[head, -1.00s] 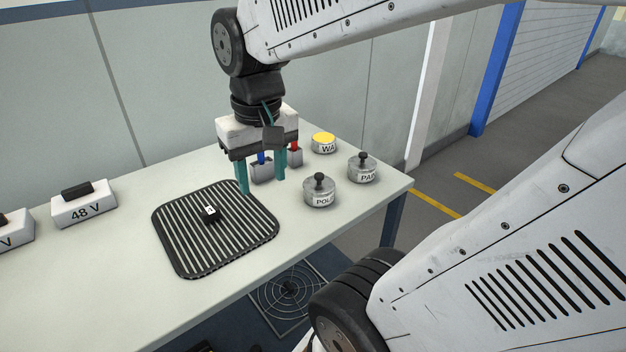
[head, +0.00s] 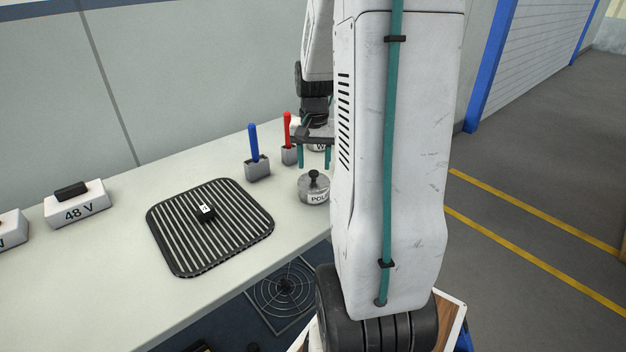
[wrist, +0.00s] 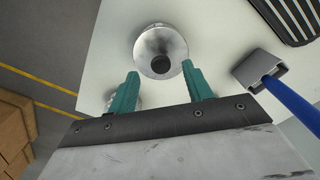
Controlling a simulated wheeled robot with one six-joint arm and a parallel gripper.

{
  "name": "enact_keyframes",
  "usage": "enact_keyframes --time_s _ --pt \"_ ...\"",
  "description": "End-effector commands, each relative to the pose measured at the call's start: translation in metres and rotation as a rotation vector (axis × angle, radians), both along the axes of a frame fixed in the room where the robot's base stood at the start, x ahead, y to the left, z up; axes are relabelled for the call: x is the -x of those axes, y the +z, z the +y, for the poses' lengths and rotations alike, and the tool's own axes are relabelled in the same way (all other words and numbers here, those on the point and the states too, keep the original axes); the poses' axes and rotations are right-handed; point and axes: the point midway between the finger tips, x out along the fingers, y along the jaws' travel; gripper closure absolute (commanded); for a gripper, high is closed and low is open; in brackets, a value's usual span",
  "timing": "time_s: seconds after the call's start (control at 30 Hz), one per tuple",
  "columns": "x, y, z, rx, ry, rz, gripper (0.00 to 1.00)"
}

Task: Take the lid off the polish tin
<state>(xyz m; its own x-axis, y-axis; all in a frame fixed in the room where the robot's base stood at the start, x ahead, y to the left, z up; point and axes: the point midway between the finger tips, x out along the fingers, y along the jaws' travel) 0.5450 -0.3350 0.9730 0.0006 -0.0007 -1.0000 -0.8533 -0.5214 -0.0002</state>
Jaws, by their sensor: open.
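The polish tin (head: 314,192) is a round grey metal tin near the table's right end, its label partly readable. Its lid is on, with a black knob (head: 314,175) on top. My gripper (head: 314,167) is open and empty, pointing down just above and behind the tin. In the wrist view a round metal tin (wrist: 152,38), which looks like the polish tin, lies just beyond my fingertips (wrist: 160,70). Its dark knob (wrist: 163,65) shows between them. I cannot tell how high the fingers are above the knob.
A grey holder with a blue handle (head: 254,140) and one with a red handle (head: 287,128) stand behind. The WA tin (head: 320,148) is partly hidden by my gripper. A ribbed black mat (head: 165,235) lies left. My arm hides the table's right end.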

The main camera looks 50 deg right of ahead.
Motion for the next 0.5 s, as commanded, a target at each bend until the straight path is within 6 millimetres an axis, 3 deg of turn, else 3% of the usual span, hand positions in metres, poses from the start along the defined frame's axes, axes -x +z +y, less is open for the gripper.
enact_keyframes --time_s 0.2,0.47,0.5 --pt "-0.001 -0.030 0.000 -0.001 0.001 0.002 0.50" --pt "-0.001 -0.033 0.000 0.000 0.001 0.000 0.50" --pt "-0.001 -0.033 0.000 0.000 0.001 0.000 0.55"
